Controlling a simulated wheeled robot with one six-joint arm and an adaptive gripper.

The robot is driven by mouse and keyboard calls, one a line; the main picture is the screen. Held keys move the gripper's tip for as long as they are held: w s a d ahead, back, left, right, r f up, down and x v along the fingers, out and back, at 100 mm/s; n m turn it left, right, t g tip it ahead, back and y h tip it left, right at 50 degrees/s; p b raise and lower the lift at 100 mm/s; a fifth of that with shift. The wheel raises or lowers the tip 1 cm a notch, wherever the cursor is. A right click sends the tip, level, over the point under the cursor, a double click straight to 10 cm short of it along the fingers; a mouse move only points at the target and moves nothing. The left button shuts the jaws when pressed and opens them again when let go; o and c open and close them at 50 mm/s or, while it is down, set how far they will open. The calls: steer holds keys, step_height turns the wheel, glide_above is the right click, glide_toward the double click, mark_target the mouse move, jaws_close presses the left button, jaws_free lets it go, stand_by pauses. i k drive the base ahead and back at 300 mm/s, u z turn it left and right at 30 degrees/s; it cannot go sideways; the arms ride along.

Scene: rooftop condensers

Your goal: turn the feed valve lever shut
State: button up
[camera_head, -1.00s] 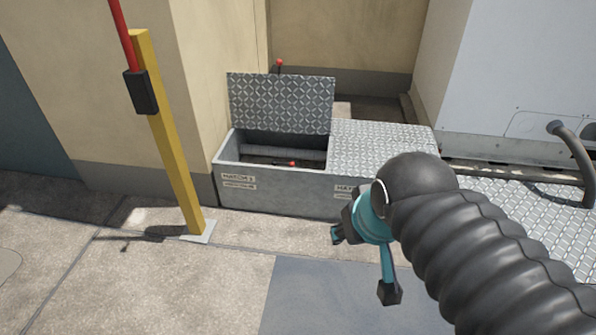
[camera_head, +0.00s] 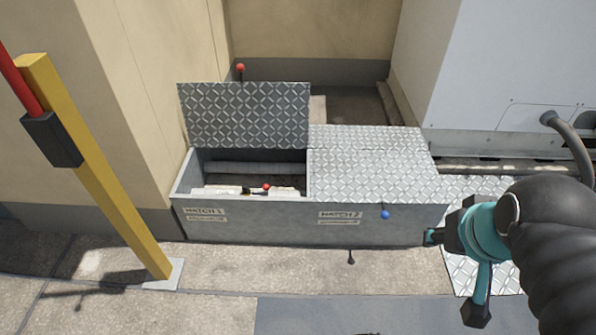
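A small lever with a red ball end (camera_head: 266,187) lies low inside the open compartment marked HATCH 1 (camera_head: 206,211). It seems to sit by a pale pipe, and its body is too small to make out. No label naming the feed valve is readable. My gripper (camera_head: 455,275) is at the lower right, in front of the box's right end and well away from the red-ended lever. Its teal and black fingers are spread and nothing shows between them. My dark ribbed arm covers the lower right corner.
The hatch 1 lid (camera_head: 243,116) stands open, a red knob (camera_head: 240,68) above it. The hatch 2 lid (camera_head: 370,176) is closed, with a blue knob (camera_head: 385,214) at its front. A yellow post (camera_head: 100,180) stands at left. Paving (camera_head: 215,290) before the box is clear.

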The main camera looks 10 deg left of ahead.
mark_target(266, 187)
steer(key=z, duration=0.05)
steer(key=i, duration=0.65)
steer(key=u, duration=0.6)
steer(key=i, duration=0.55)
steer(key=u, duration=0.45)
